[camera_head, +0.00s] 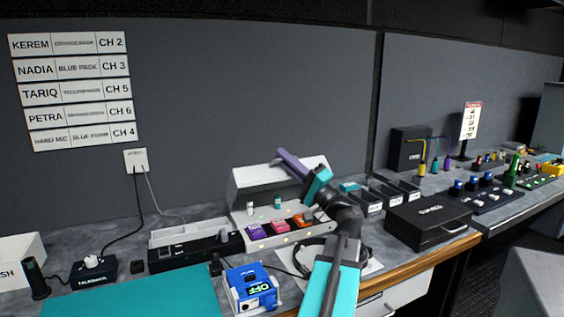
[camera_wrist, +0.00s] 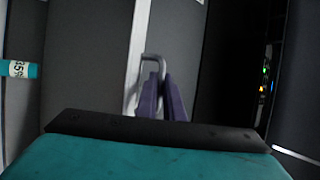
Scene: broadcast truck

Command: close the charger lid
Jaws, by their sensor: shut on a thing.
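The charger is a white box at the back of the desk in the head view, with its lid (camera_head: 250,179) standing raised and tilted open. Purple, pink and orange packs sit in the charger's front row (camera_head: 277,227). My gripper (camera_head: 283,154) reaches up to the lid's upper edge, its purple fingers over that edge. In the wrist view my gripper (camera_wrist: 162,98) is shut on a grey metal loop handle (camera_wrist: 153,63) beside the lid's pale edge (camera_wrist: 137,45). The fingers hide part of the handle, and my arm hides the charger's right end.
A black case (camera_head: 428,221) stands to the right, a white-and-black unit (camera_head: 195,248) to the left. A teal mat (camera_head: 130,300) lies bare at front left.

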